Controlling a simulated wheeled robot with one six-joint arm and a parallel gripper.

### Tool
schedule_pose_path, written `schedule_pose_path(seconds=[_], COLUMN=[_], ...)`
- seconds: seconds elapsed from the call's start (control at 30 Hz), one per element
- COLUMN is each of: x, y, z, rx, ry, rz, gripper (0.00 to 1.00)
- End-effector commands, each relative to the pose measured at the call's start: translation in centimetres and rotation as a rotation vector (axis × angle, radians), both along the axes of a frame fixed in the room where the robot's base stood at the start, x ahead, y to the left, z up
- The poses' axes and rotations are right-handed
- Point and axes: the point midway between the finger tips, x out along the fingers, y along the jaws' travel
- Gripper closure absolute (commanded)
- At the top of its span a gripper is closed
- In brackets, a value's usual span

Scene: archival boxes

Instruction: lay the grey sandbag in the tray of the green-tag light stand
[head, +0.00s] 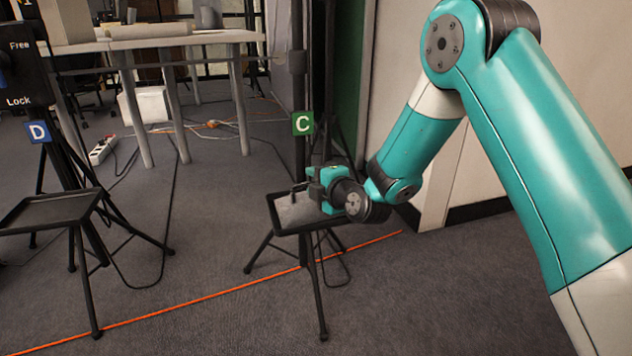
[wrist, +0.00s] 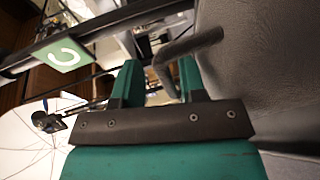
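The light stand with the green C tag (head: 303,124) stands in the middle of the head view. Its small dark tray (head: 283,231) holds the grey sandbag (head: 296,212), which appears to lie flat inside the rim. My gripper (head: 314,184) is just above the bag's right side and hides part of it. In the wrist view the fingers (wrist: 158,78) are apart. The bag's dark handle loop (wrist: 188,46) reaches across in front of the fingers, close to the right one. The grey bag (wrist: 265,65) fills the right side. The green tag (wrist: 64,54) shows at upper left.
A second stand with a blue D tag (head: 37,132) and an empty tray (head: 45,212) is at the left. An orange line (head: 200,299) crosses the floor. A white table (head: 160,40) stands behind, and a pale wall panel (head: 462,180) is at the right.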

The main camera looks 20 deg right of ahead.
Motion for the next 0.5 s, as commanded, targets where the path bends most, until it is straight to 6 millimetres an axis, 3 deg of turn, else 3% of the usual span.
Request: schedule_pose_path(seconds=[0.17,0.5], x=[-0.1,-6.8], y=[-0.1,-2.1], z=[0.4,1.0], rx=[0.001,0.001], ry=[0.001,0.001], rz=[0.000,-0.004], gripper=[0.62,0.62])
